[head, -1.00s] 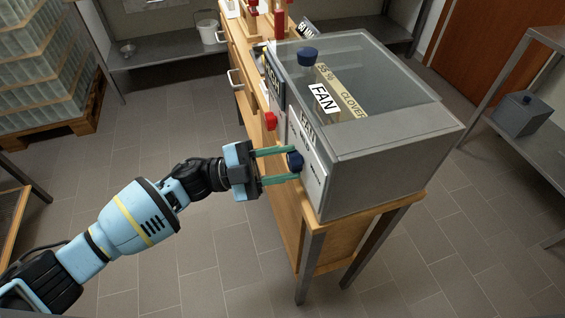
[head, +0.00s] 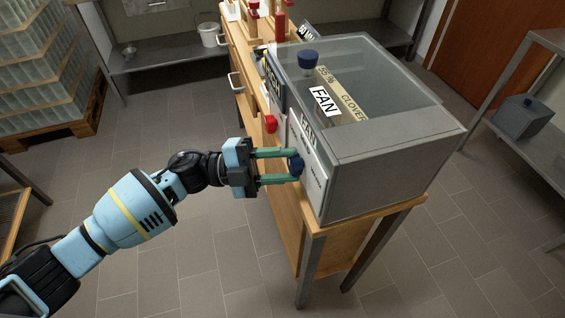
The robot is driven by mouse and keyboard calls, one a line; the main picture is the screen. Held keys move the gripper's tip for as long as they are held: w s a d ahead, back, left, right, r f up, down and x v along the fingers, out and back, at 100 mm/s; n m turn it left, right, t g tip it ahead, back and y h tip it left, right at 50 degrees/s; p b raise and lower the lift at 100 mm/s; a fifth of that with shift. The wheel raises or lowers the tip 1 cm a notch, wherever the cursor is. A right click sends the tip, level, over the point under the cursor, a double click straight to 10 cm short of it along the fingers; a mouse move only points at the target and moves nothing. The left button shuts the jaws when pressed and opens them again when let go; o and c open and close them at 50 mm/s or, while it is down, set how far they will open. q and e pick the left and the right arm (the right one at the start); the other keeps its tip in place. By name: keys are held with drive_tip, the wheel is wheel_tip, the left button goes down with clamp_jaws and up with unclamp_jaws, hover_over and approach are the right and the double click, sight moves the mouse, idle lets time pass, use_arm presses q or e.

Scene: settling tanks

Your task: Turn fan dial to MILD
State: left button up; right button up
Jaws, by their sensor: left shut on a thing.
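The fan dial (head: 297,163) is a dark blue knob on the white front panel (head: 310,171) of a grey box with a glass top. My left gripper (head: 293,166) comes in from the left, its two green fingers shut on the dial, one above and one below. The fingers cover part of the dial. My right gripper is not in view.
The grey box (head: 385,165) stands on a wooden bench (head: 335,250). A red knob (head: 270,124) is on the bench side, left of the panel.

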use_arm(q)
drive_tip(key=o, duration=1)
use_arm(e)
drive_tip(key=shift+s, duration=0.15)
use_arm(q)
drive_tip(key=a+f+b, duration=0.1)
drive_tip(key=a, duration=0.6)
drive_tip(key=shift+a+f+b, duration=0.15)
drive_tip(key=shift+a+b, duration=0.15)
drive_tip(key=shift+a, duration=0.05)
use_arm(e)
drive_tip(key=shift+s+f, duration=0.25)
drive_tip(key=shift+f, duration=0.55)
use_arm(q)
drive_tip(key=shift+w, duration=0.1)
